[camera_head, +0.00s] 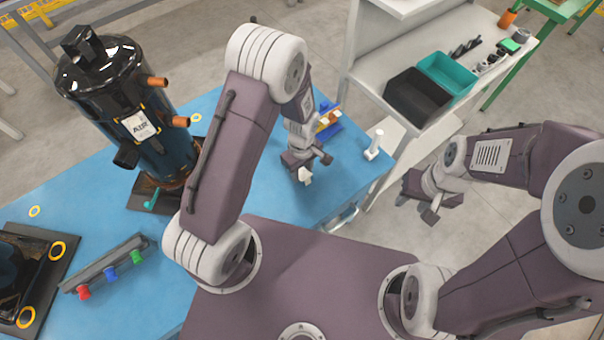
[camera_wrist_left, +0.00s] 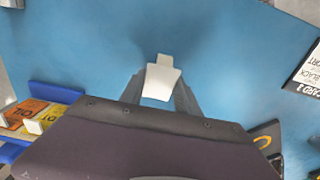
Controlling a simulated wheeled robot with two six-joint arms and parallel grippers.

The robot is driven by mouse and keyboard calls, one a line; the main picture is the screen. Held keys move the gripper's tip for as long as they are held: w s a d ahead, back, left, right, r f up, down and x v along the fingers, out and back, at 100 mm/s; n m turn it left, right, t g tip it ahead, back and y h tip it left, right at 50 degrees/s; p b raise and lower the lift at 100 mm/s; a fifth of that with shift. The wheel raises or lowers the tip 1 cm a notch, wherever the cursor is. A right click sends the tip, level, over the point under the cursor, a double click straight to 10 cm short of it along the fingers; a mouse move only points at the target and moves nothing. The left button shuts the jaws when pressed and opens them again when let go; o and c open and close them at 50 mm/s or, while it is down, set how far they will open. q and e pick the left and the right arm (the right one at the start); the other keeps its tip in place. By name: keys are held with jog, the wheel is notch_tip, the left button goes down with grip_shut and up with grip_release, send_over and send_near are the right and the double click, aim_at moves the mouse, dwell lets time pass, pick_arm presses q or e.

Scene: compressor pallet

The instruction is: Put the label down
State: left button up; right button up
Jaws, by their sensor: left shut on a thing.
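My left gripper (camera_head: 303,174) is shut on a small white piece, taken to be the label (camera_head: 306,177), over the blue table top. In the left wrist view, the label (camera_wrist_left: 161,78) sits between the two grey fingertips (camera_wrist_left: 160,92), with a narrow tab pointing away from the gripper. Its printed face does not show, and I cannot tell whether it touches the table. My right gripper (camera_head: 417,208) appears open and empty, out over the floor to the right of the table.
A black compressor tank (camera_head: 110,85) with an AIR label stands at the left. A blue holder (camera_head: 329,133) with orange and yellow cards (camera_wrist_left: 30,112) is close to my left gripper. A white post (camera_head: 374,144) stands near the table's right edge. Blue table (camera_head: 340,185) is clear around the label.

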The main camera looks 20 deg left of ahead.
pick_arm(q)
jog(key=s+d+r, duration=0.3)
jog(key=d+r, duration=0.5)
jog(key=d, duration=0.3)
jog(key=shift+s+r+p, duration=0.2)
jog(key=shift+s+p, duration=0.05)
jog(key=shift+p, duration=0.05)
jog(key=shift+r, duration=0.1)
